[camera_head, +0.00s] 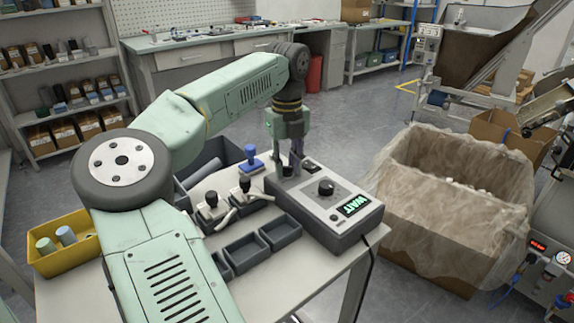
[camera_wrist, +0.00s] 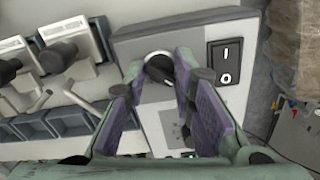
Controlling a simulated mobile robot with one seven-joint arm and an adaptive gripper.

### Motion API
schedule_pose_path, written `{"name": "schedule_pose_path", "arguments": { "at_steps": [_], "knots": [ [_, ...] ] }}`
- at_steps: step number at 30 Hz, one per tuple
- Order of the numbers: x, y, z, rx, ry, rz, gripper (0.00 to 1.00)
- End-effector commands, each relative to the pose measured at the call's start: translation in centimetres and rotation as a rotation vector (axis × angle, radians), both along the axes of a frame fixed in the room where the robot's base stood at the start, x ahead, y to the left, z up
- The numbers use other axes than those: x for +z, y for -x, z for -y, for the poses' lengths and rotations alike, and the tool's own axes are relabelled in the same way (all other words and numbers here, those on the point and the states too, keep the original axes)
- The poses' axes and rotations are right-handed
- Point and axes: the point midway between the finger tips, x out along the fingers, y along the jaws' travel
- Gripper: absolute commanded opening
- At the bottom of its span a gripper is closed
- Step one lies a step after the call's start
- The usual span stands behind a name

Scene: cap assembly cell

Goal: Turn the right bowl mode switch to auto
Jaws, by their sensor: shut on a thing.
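A grey control box (camera_head: 345,228) stands on the bench in the head view, with a lit display reading WAIT (camera_head: 355,205) and a large black knob (camera_head: 326,187). My gripper (camera_head: 290,170) points down onto the box's far left part, left of that knob. In the wrist view my gripper (camera_wrist: 160,80) has its purple-padded fingers on either side of a dark round knob (camera_wrist: 158,68) and is shut on it. The fingers partly hide this knob, and its pointer setting cannot be read. A black rocker switch (camera_wrist: 225,62) marked I and O is just to the right.
Toggle-type clamps (camera_head: 212,208), a blue-handled stamp (camera_head: 251,160) and empty dark trays (camera_head: 243,252) are left of the box. A yellow bin (camera_head: 65,258) with cylinders is at far left. A lined carton (camera_head: 455,190) stands right of the bench.

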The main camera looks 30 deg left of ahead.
Motion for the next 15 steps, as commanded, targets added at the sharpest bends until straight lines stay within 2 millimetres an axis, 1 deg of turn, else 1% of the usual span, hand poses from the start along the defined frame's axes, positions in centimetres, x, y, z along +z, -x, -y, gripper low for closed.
{"name": "schedule_pose_path", "arguments": {
  "at_steps": [14, 15],
  "knots": [
    [0.14, -0.16, 0.04, 0.014, -0.001, 0.006, 0.0],
    [0.14, -0.16, 0.04, 0.014, -0.001, 0.006, 0.25]
  ]
}}
